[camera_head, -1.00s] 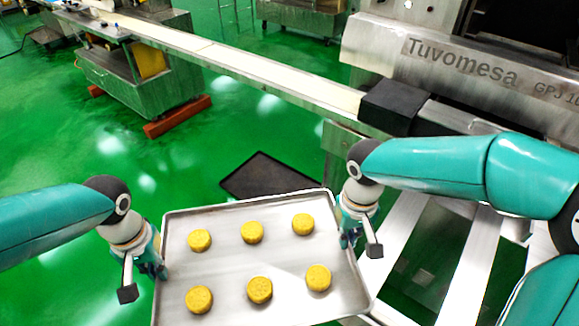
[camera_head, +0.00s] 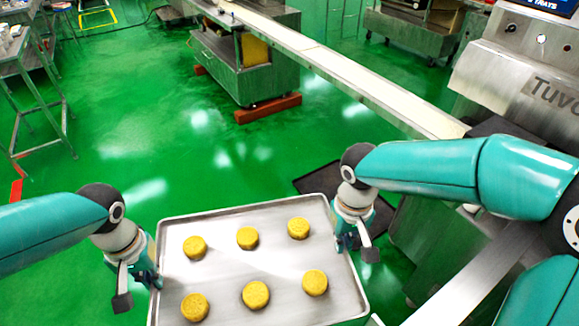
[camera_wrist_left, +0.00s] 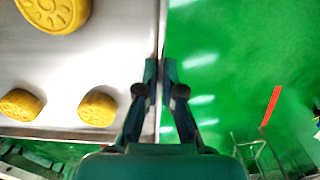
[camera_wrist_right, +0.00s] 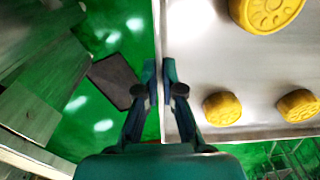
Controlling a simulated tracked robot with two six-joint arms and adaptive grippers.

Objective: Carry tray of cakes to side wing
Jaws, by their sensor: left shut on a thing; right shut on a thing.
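The metal tray (camera_head: 222,275) is held between my two arms in the head view, with several round yellow cakes (camera_head: 256,294) standing on it in two rows. My left gripper (camera_head: 150,277) is shut on the tray's left rim. In the left wrist view its fingers (camera_wrist_left: 160,78) pinch that edge. My right gripper (camera_head: 347,240) is shut on the tray's right rim. In the right wrist view its fingers (camera_wrist_right: 160,78) pinch that edge. The tray hangs over the green floor and looks about level.
A long conveyor (camera_head: 345,73) runs from the top middle to the machine (camera_head: 530,60) at right. A metal cabinet (camera_head: 245,75) on red feet stands at its far end. A dark mat (camera_head: 318,180) lies beyond the tray. A metal table (camera_head: 30,65) stands far left. Green floor (camera_head: 110,130) is open at left.

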